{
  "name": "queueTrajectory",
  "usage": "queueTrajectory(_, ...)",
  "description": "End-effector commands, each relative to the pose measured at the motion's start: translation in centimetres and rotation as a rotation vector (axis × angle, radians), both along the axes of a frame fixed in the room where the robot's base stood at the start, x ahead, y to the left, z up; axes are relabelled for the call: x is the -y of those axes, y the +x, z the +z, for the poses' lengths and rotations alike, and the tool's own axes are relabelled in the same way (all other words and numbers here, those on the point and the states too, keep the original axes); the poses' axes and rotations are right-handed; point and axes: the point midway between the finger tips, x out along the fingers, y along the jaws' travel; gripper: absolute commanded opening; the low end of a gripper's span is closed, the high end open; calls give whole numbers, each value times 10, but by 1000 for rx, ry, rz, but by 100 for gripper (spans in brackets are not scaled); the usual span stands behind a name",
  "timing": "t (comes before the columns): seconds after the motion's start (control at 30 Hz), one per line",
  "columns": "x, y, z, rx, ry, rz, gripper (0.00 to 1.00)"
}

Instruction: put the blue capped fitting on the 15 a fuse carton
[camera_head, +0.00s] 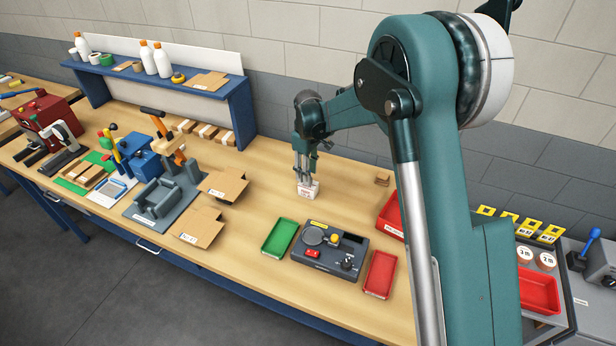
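My gripper (306,176) points down at the middle of the bench, with its fingertips at or just above a small white carton (308,190). The carton has small dark and red marks on its front. They are too small to read, so I cannot tell if it is the 15 a fuse carton. I cannot make out a blue capped fitting anywhere. It may be hidden between or behind the fingers. I cannot tell whether the fingers touch the carton or hold anything.
A green tray (280,236), a dark grey device (318,262) and a red tray (380,272) stand in front. Another red tray (391,216) is to the right. Open brown cartons (197,227) lie left. The wooden bench (265,188) around my gripper is mostly clear.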

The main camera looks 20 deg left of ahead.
Motion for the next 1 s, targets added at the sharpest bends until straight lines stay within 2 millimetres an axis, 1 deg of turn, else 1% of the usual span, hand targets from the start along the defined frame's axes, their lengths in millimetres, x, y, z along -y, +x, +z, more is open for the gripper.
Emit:
queueTrajectory(0.03,0,0,8,0,0,0,34)
queueTrajectory(0.3,0,-1,52,0,0,0,34)
queueTrajectory(0.5,0,-1,80,0,0,0,34)
queueTrajectory(0.7,0,0,94,0,0,0,34)
queueTrajectory(1.0,0,0,97,0,0,0,34)
